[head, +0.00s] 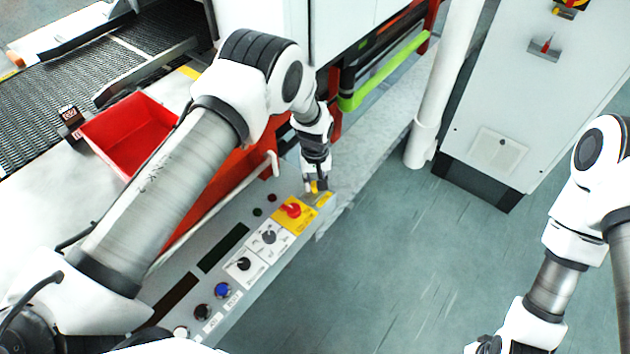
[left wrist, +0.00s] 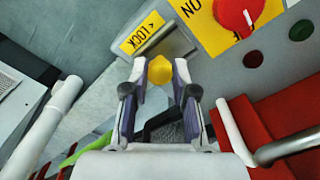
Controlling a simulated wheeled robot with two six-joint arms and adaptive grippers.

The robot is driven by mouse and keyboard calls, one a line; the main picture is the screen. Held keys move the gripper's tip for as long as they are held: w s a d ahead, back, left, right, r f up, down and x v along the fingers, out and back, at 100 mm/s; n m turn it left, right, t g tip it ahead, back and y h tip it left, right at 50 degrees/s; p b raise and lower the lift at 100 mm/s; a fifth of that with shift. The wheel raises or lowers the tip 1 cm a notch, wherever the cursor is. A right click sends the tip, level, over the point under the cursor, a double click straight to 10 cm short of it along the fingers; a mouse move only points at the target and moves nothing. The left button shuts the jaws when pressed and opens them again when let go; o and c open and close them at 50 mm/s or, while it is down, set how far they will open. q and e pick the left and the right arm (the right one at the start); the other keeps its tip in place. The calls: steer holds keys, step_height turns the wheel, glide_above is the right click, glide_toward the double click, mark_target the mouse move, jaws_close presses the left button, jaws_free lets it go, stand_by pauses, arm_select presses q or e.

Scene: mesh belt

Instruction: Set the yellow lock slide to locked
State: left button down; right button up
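The yellow lock slide is a small yellow knob (left wrist: 159,70) in the left wrist view. It sits by the near end of a grey slotted bar (left wrist: 158,38), beside a yellow label reading LOCK with an arrow (left wrist: 141,34). My left gripper (left wrist: 160,72) has one fingertip on each side of the knob, and I see no clear gap on either side. In the head view the left gripper (head: 316,186) points down at the far end of the control panel (head: 205,262), hiding most of the knob. My right gripper (head: 488,345) is partly cut off at the bottom edge; its fingers are unclear.
Several knobs and buttons line the panel. A red bin (head: 130,130) and the mesh belt (head: 50,100) are at the left. Open floor (head: 400,270) lies to the right.

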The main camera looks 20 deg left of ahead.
mark_target(306, 200)
arm_select(q)
steer(key=shift+s+a+p, duration=0.25)
steer(key=shift+s+p, duration=0.2)
steer(key=shift+s, duration=0.3)
steer(key=shift+s+a+p, duration=0.25)
steer(key=shift+s+p, duration=0.15)
steer(key=shift+s, duration=0.35)
steer(key=shift+s+a, duration=0.15)
steer(key=shift+s, duration=0.15)
steer(key=shift+f, duration=0.2)
steer(key=c, duration=0.9)
jaws_free()
steer(key=shift+a, duration=0.2)
steer(key=shift+w+d+r, duration=0.1)
steer(key=shift+r, duration=0.1)
step_height(306, 200, up, 12)
steer(key=shift+f, duration=0.2)
